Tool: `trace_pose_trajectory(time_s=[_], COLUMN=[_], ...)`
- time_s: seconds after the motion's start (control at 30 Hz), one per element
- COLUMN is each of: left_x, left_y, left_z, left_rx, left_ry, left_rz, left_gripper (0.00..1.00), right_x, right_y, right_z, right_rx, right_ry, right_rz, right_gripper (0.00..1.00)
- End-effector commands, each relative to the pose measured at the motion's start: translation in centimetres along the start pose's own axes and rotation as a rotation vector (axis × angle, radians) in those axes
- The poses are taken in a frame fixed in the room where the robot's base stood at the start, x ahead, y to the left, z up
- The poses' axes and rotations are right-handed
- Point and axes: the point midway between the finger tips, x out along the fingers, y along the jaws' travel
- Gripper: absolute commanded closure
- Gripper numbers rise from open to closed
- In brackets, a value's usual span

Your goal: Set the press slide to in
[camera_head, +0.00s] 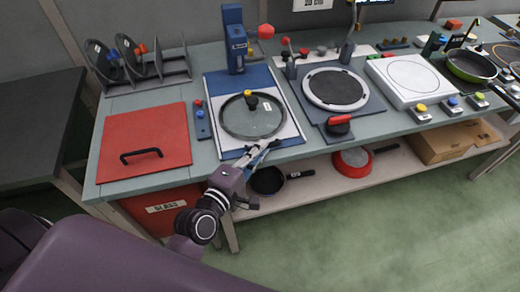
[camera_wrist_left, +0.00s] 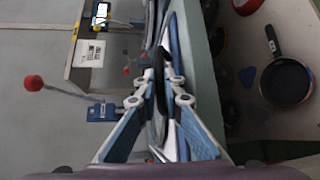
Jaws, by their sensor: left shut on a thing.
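The press (camera_head: 235,45) is a blue column at the back of the bench, with a lever ending in a red ball (camera_head: 265,31). In front of it lies the pale press slide (camera_head: 228,142) on a blue base. A glass lid (camera_head: 252,122) with a black and yellow knob rests on the slide, forward of the column. My left gripper (camera_head: 264,146) is at the slide's front edge, shut on a thin dark part there; its fingers mostly hide this part. In the left wrist view the fingers (camera_wrist_left: 163,88) close around the same dark piece. My right gripper is out of view.
A red panel (camera_head: 145,135) with a black handle and a lid rack (camera_head: 140,68) are at left. A round dark plate (camera_head: 335,88) and a white hob (camera_head: 408,72) are at right. Pans, including a black one (camera_head: 267,181), lie on the lower shelf.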

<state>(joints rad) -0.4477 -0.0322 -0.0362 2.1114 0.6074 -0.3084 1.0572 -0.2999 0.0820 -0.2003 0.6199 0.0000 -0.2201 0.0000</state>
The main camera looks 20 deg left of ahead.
Motion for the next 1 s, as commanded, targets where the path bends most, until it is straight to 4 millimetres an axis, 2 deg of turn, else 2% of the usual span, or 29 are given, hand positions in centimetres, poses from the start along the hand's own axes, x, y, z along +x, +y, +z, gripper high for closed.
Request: trace_pose_trajectory(time_s=[0.17,0.33,0.6,0.63,0.7,1.0], left_x=[0.7,2.2,2.4,2.4,2.4,2.3], left_y=[0.3,0.8,0.6,0.6,0.6,0.7], left_z=[-0.6,-2.1,-2.4,-2.4,-2.4,-2.4], left_rx=[0.002,0.003,0.000,0.000,0.000,0.000], left_ry=[-0.002,-0.002,0.000,0.000,0.000,0.000], left_rz=[-0.001,-0.001,-0.002,-0.002,-0.002,-0.001], left_gripper=[1.00,1.00,1.00,0.91,0.84,0.84], right_x=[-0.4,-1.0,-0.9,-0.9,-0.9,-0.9], right_y=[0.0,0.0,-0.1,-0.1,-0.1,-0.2], right_z=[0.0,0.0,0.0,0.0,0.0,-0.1], right_rx=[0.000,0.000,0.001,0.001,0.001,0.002], right_ry=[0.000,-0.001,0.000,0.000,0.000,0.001], right_rz=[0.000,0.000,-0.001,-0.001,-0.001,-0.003], right_gripper=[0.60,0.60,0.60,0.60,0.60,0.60])
